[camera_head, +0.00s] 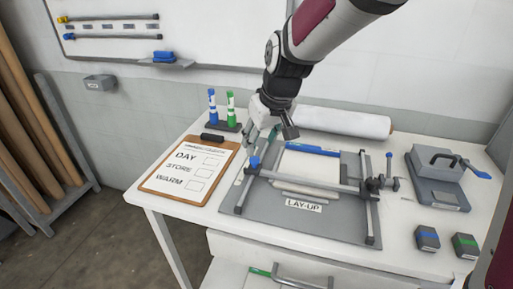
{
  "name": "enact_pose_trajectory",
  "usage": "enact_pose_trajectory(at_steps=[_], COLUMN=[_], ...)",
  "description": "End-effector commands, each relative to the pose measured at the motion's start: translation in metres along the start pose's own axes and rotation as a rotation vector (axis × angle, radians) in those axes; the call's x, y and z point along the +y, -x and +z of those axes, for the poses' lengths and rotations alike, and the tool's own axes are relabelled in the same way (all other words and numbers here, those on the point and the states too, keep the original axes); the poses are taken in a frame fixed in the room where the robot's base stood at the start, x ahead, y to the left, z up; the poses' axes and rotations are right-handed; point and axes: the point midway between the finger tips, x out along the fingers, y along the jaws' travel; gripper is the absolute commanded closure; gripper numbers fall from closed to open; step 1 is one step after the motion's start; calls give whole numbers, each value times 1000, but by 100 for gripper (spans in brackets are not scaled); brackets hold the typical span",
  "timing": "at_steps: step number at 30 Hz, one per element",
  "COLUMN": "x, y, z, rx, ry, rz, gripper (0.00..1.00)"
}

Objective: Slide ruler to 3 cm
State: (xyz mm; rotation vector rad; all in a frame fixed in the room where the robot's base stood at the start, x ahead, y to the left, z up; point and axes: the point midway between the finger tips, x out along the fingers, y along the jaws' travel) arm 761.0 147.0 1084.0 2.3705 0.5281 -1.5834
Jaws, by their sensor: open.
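The grey lay-up board (290,225) lies on the white table, with a "LAY-UP" label at its front. A grey crossbar (310,182) spans its side rails, with a blue knob (254,162) at its left end and a dark clamp at its right. A blue strip (312,150) lies along the back of the pale sheet. Which part is the ruler, and any centimetre marks, are too small to tell. My gripper (262,142) is open and empty, pointing down above the board's back left corner, just behind the blue knob. Contact cannot be told.
A clipboard (190,206) lies left of the board. Blue and green markers (221,105) stand behind it. A white roll (343,122) lies at the back. A grey lever device (438,192) and two small dark blocks (427,238) stand at the right.

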Motion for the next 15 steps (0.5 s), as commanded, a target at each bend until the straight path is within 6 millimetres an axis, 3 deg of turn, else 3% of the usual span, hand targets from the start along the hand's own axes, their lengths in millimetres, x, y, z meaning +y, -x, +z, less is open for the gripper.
enact_pose_trajectory(at_steps=[6,15], x=[0,0], y=[34,46], z=[0,0], rx=[1,-1], ry=[0,-1], rz=[0,0], gripper=[55,55])
